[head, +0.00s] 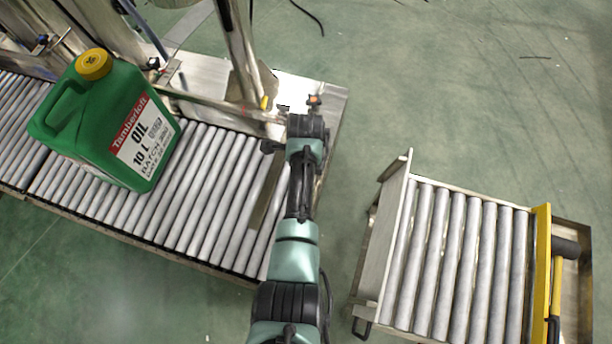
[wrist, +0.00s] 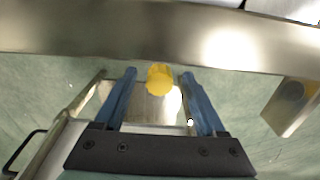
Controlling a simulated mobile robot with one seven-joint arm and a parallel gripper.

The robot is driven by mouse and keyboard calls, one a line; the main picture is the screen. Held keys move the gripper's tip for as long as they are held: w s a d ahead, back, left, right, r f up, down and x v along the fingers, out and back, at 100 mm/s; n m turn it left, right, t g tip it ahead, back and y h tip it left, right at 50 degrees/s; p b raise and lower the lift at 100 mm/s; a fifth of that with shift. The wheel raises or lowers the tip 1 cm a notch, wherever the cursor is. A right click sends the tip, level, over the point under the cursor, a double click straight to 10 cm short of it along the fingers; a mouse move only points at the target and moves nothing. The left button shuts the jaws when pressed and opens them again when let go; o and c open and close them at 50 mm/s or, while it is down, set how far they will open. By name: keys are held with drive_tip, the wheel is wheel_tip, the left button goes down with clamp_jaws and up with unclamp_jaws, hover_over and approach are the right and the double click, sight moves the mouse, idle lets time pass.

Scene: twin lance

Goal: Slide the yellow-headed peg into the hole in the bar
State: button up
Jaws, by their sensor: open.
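In the wrist view a yellow peg head (wrist: 160,80) sits between the two blue fingers of my open gripper (wrist: 159,74). Gaps show on both sides of it. A wide metal bar (wrist: 150,38) crosses the top of that view, just beyond the fingertips. The peg's shaft and the bar's hole are not clearly visible. In the head view my arm reaches to the conveyor's right end, and my wrist hides the fingers. A small yellow spot (head: 264,102) shows by the metal post; I cannot tell whether it is the peg.
A green oil can (head: 110,125) stands on the roller conveyor (head: 205,190) to the left. Metal posts and a rail (head: 215,105) stand behind it. A roller cart (head: 455,255) is at the right, with green floor between. A metal block (wrist: 292,105) is at the wrist view's right.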

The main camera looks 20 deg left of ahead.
wheel_tip(320, 180, up, 12)
drive_tip(key=p, duration=0.4)
drive_tip(key=shift+r+p, duration=0.15)
drive_tip(key=shift+p, duration=0.25)
